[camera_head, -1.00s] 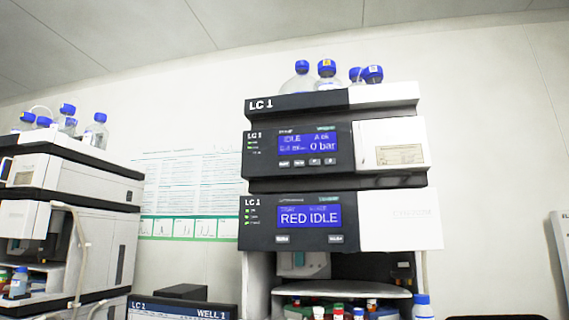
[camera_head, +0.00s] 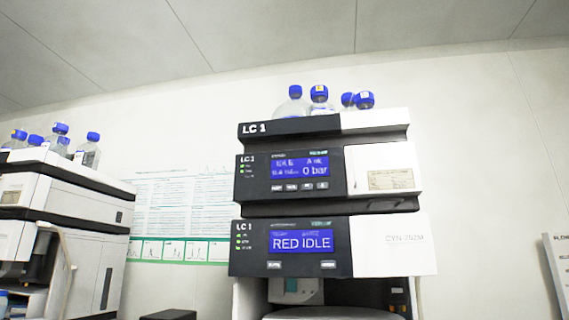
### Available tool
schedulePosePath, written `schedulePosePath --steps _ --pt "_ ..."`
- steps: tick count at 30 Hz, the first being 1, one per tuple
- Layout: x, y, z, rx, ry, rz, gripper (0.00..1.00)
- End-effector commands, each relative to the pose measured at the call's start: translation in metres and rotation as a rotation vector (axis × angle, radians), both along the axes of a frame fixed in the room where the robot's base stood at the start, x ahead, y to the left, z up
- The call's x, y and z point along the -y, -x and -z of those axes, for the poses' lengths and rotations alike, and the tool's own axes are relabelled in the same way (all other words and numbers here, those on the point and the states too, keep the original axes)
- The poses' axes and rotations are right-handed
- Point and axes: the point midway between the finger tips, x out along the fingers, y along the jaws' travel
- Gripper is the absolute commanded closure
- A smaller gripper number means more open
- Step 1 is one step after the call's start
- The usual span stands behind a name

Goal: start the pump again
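The LC 1 column stack (camera_head: 393,124) stands right of centre. Its upper module, the pump (camera_head: 382,168), has a blue display (camera_head: 300,167) reading idle and 0 bar, with a row of several small buttons (camera_head: 300,187) below it. The lower module (camera_head: 390,243) has a blue display (camera_head: 302,241) reading "RED IDLE" and two buttons beneath it. Small green lights show at the left of both panels. My gripper is not in view.
Several blue-capped bottles (camera_head: 320,99) stand on top of LC 1. A second stack (camera_head: 75,189) with bottles on top is at the left. A poster (camera_head: 180,215) hangs on the wall between them. A sign edge (camera_head: 556,270) shows at the far right.

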Motion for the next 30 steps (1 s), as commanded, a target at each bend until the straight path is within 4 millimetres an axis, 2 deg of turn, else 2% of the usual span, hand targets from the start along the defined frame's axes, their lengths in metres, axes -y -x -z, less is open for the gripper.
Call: schedulePosePath --steps 2,21,30 --pt "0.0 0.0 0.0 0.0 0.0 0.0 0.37" --pt "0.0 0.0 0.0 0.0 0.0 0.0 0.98" --pt "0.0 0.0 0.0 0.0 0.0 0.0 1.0"
